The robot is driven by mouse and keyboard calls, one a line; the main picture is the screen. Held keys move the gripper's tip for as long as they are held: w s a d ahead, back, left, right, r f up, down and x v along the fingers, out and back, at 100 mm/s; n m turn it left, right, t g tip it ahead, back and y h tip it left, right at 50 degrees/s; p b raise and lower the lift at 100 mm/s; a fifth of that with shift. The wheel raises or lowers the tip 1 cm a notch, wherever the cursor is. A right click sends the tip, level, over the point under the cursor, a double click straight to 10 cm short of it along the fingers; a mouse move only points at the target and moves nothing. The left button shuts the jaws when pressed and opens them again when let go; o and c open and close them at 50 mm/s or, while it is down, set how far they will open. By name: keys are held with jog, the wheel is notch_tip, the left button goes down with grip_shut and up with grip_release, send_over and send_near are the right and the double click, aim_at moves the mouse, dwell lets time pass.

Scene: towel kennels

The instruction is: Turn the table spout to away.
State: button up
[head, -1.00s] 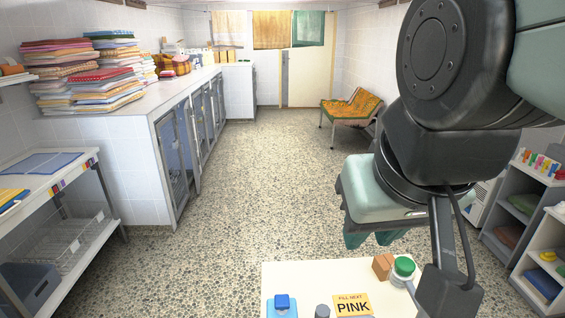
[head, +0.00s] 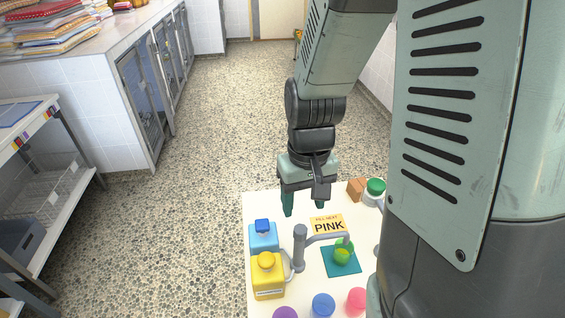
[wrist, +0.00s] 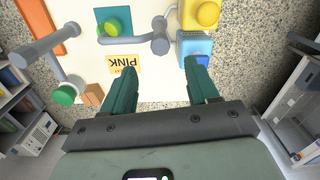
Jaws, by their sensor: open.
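The table spout (head: 299,250) is a grey upright post with a thin pipe reaching right, its end over a green round thing on a teal square (head: 341,262). In the wrist view the spout's post (wrist: 160,44) stands just ahead of the fingertips, its pipe running left. My gripper (head: 304,204) is open and empty, fingers pointing down, above the far part of the white table (head: 262,205). In the wrist view my gripper (wrist: 158,72) spans the gap below the post, apart from it. A yellow sign reading PINK (head: 327,224) lies beside it.
A blue dispenser (head: 263,240) and a yellow dispenser (head: 267,278) stand left of the spout. A brown block (head: 356,189) and a green-topped grey fixture (head: 376,187) stand at the far right. Purple, blue and pink round pieces line the near edge.

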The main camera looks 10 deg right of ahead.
aim_at(301, 229)
notch_tip(301, 229, down, 9)
jog(key=shift+r, duration=0.1)
jog(key=shift+c, duration=0.4)
grip_shut()
